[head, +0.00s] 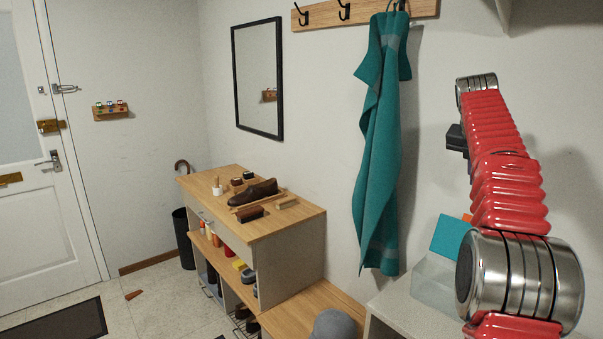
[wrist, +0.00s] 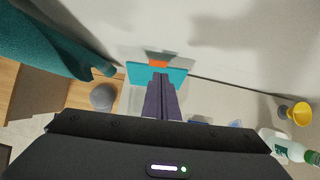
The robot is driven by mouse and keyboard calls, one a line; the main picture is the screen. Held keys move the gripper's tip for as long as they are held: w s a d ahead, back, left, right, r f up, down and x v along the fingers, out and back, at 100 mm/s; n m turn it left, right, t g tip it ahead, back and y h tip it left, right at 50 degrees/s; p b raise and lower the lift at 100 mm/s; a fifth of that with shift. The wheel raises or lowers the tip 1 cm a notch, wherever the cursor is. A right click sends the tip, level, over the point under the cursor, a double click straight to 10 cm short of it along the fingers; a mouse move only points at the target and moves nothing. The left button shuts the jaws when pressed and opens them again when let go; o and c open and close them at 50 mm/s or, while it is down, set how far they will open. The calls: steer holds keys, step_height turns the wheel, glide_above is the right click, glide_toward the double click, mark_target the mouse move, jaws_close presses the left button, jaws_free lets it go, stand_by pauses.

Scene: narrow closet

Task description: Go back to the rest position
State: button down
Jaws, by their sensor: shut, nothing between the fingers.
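My gripper (wrist: 161,82) shows in the wrist view with its two dark fingers together and nothing between them. It points down over a light surface, with a teal flat item (wrist: 178,75) and an orange piece (wrist: 158,63) beyond the fingertips. My red arm rises at the right of the head view. The fingers cannot be made out in the head view. The teal item (head: 451,236) stands in a clear box (head: 428,284) beside my arm there.
A teal towel (head: 381,150) hangs from a hook rail (head: 425,8). A wooden-topped cabinet (head: 302,217) bears a brown shoe (head: 254,192). A grey round object (head: 333,324) sits on a lower wooden top. A white bottle (wrist: 279,146) and yellow cup (wrist: 301,113) are at right.

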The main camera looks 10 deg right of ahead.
step_height(320, 180, down, 7)
steer(key=a+m+y, duration=0.1)
steer(key=m, duration=0.9)
steer(key=s+a+f+m+y, duration=0.1)
steer(key=s+a+f+m, duration=0.35)
steer(key=a+m, duration=0.4)
steer(key=s+a+f+m+y, duration=0.1)
steer(key=s+a+f+m, duration=0.2)
steer(key=s+a, duration=1.1)
steer(key=s+a+f+m+t+y, duration=0.1)
steer(key=s+a+f, duration=0.5)
steer(key=s+a, duration=0.9)
steer(key=s+m+y, duration=0.1)
steer(key=m, duration=0.1)
steer(key=shift+s+a+m+t, duration=0.15)
steer(key=shift+s+m+t, duration=0.15)
steer(key=shift+m, duration=0.05)
steer(key=shift+r, duration=0.1)
